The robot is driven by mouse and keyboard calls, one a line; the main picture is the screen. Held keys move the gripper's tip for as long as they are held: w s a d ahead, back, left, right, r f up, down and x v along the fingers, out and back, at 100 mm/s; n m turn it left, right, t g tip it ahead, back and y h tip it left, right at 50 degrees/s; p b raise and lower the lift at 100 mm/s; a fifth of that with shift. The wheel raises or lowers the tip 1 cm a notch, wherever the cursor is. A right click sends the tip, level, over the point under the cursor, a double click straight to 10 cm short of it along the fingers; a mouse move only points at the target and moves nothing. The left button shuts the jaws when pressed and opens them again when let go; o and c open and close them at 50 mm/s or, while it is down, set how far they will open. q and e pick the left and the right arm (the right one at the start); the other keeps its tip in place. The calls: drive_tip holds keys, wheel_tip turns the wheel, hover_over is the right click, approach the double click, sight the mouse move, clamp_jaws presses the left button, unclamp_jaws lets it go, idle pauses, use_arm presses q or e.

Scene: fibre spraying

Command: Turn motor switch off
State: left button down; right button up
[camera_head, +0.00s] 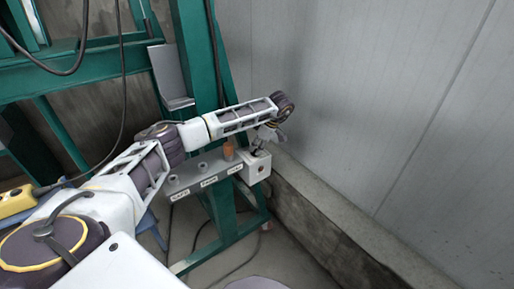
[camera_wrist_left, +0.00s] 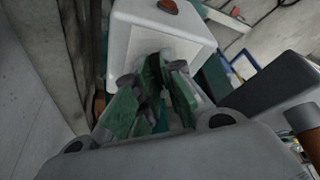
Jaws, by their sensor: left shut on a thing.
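The white switch box (camera_head: 257,168) stands at the right end of a grey labelled panel on the green frame. My left arm reaches over from the left, and my left gripper (camera_head: 263,143) points down at the top of this box. In the left wrist view the white box (camera_wrist_left: 135,22) fills the upper middle, with an orange-red button (camera_wrist_left: 168,7) on one face. The gripper's green-padded fingers (camera_wrist_left: 152,95) are closed together at another face of it. They are shut on the motor switch, which is mostly hidden between them. My right gripper is not in view.
The grey panel (camera_head: 204,172) carries several labels and an orange knob (camera_head: 228,151). A green steel frame (camera_head: 196,50) rises behind my arm. A pale wall (camera_head: 350,90) and low concrete ledge (camera_head: 335,215) bound the right. A yellow control box (camera_head: 16,202) is at far left.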

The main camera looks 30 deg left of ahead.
use_arm(q)
drive_tip(key=shift+r, duration=0.15)
drive_tip(key=c, duration=1.5)
unclamp_jaws()
drive_tip(key=shift+v, duration=5.9)
drive_tip(key=shift+d, duration=0.15)
